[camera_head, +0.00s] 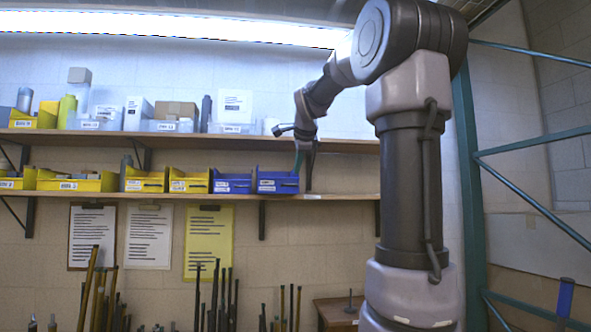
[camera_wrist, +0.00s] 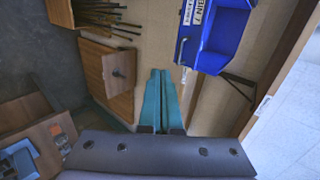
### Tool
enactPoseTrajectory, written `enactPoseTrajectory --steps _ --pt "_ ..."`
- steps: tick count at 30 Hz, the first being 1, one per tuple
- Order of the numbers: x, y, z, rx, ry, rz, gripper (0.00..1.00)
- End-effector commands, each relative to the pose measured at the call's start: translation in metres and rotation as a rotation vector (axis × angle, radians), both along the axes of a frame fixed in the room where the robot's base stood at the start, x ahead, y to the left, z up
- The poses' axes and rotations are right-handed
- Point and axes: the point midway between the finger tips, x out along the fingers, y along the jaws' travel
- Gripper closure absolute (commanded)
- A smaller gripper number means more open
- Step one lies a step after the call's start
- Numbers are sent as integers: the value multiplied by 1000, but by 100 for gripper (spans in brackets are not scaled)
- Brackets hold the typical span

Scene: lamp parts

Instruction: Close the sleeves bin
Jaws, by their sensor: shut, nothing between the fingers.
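Two blue bins stand at the right end of the lower shelf in the head view: a left one (camera_head: 232,184) and a right one (camera_head: 277,184). Their labels are too small to read, so I cannot tell which is the sleeves bin. In the wrist view a blue open-topped bin (camera_wrist: 222,38) with white labels on its front shows at the upper right. My gripper (camera_wrist: 160,72) has its teal fingers together, empty, left of that bin and apart from it. In the head view my gripper (camera_head: 298,165) is at the right blue bin's right end; whether it touches is unclear.
Several yellow bins (camera_head: 76,182) stand farther left on the lower shelf (camera_head: 330,196). The upper shelf (camera_head: 345,146) runs close above my gripper. The lower shelf is bare right of the blue bins. A wooden cabinet (camera_wrist: 116,72) with a dark knob shows in the wrist view.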

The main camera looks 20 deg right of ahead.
Motion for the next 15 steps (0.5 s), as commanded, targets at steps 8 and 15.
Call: enactPoseTrajectory --steps 8,15 --pt "46 -11 -39 0 5 2 100" --pt "82 -21 -45 1 1 1 100"
